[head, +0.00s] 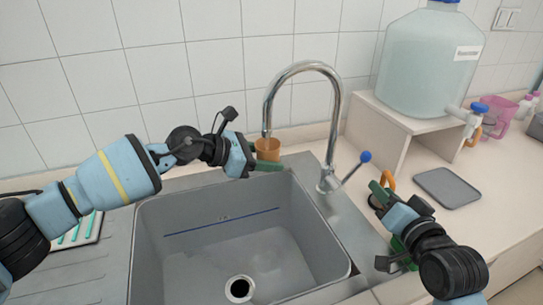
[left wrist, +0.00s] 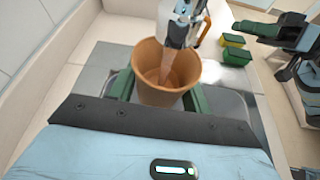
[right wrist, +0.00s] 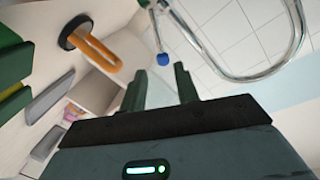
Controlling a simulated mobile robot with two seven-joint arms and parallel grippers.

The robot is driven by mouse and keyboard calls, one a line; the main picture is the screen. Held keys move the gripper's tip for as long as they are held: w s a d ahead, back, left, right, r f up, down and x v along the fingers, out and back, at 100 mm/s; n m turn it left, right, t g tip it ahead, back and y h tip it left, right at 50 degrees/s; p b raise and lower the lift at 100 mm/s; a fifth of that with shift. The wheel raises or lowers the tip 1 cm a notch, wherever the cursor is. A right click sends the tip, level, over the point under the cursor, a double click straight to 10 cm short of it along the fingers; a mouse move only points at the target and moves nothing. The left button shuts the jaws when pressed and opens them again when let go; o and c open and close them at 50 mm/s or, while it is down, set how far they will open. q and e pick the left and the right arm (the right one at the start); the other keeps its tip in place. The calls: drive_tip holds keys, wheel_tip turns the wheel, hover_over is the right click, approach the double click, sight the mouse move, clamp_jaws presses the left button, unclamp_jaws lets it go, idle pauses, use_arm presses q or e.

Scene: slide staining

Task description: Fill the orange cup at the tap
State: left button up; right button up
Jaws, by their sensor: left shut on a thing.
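The orange cup (head: 267,150) is upright at the back edge of the sink, under the spout of the chrome tap (head: 336,110). My left gripper (head: 262,163) is shut on the cup, with a green finger on each side of it in the left wrist view. A clear stream seems to fall from the spout into the cup (left wrist: 150,90); the water level is hard to tell. The tap's lever has a blue knob (head: 365,156), which also shows in the right wrist view (right wrist: 163,60). My right gripper (head: 379,192) is open and empty, to the right of the lever and apart from it.
The grey sink basin (head: 220,235) is empty below the cup. An orange loop with a dark ring (right wrist: 95,48) is beside my right gripper. Green and yellow sponges (left wrist: 236,56) lie on the counter. A grey tray (head: 447,188) and a large water jug (head: 428,65) are further right.

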use_arm(q)
drive_tip(key=shift+a, duration=0.1)
use_arm(e)
drive_tip(key=c, duration=0.6)
drive_tip(key=shift+d+f, duration=0.25)
clamp_jaws()
drive_tip(key=d+f+m, duration=0.1)
drive_tip(key=d+f+m+y, duration=0.1)
drive_tip(key=d+m, duration=0.1)
drive_tip(key=s+d+f+m+y, duration=0.1)
drive_tip(key=d+m, duration=0.1)
drive_tip(key=shift+g, duration=0.4)
drive_tip(key=s+d+m+y, duration=0.1)
drive_tip(key=d+m+y, duration=0.1)
drive_tip(key=s+d+m+y, duration=0.2)
drive_tip(key=d, duration=0.1)
drive_tip(key=s+d+m+y, duration=0.1)
drive_tip(key=d+m, duration=0.1)
drive_tip(key=shift+s+d+f+m+y, duration=0.25)
drive_tip(key=shift+d+f+m+y, duration=0.05)
drive_tip(key=shift+d+f+y, duration=0.1)
use_arm(q)
drive_tip(key=s+a, duration=0.2)
drive_tip(key=a, duration=0.4)
drive_tip(key=shift+s, duration=0.3)
use_arm(e)
drive_tip(key=shift+s+d+r+m+y, duration=0.3)
drive_tip(key=shift+s+d+y, duration=0.05)
drive_tip(key=shift+d+y, duration=0.2)
